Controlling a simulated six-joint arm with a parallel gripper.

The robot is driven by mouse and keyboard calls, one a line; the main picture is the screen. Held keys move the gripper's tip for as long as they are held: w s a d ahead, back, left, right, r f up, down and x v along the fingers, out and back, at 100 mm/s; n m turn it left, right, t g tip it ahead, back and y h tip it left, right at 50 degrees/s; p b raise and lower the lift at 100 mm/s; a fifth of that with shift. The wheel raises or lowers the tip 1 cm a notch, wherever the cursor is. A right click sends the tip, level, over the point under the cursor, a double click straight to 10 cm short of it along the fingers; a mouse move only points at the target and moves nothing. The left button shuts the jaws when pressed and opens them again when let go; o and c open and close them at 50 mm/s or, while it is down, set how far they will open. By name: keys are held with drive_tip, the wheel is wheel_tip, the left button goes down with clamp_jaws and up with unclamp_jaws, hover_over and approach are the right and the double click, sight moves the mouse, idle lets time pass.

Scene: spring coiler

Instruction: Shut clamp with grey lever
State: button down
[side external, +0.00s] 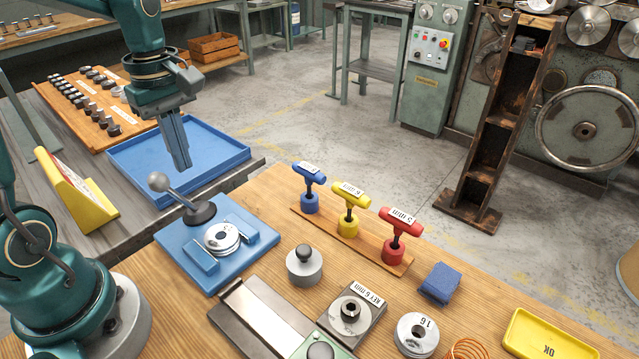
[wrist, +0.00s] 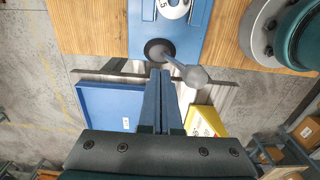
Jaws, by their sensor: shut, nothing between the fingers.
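The blue clamp (side external: 180,258) sits on the wooden bench, with a marked metal disc (side external: 222,239) lying between its two low blue blocks. Its grey lever (side external: 179,195) rises at a slant from a dark round pivot (side external: 200,212) to a ball knob (side external: 158,181), leaning away from the disc. In the wrist view the knob (wrist: 195,76) is right of the fingertips and the pivot (wrist: 158,50) just beyond them. My gripper (side external: 182,168) is shut and empty, pointing down beside the lever. Contact between fingers and lever cannot be told.
A blue tray (side external: 240,156) lies behind the clamp, and a yellow wedge-shaped block (side external: 80,205) stands left. Blue, yellow (side external: 350,205) and red T-handles stand on a wooden strip to the right. A knobbed grey cylinder (side external: 304,266) stands at the clamp's front right.

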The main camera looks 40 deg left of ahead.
wheel_tip(320, 180, up, 7)
idle(0.6)
idle(0.4)
drive_tip(key=s+d+f+m+t, duration=0.3)
drive_tip(key=s+d+m+t, duration=0.2)
drive_tip(key=d+m, duration=0.6)
drive_tip(key=s+m, duration=0.1)
drive_tip(key=m, duration=0.6)
drive_tip(key=shift+s+d+t, duration=0.2)
drive_tip(key=shift+s+t, duration=0.1)
drive_tip(key=shift+s, duration=0.05)
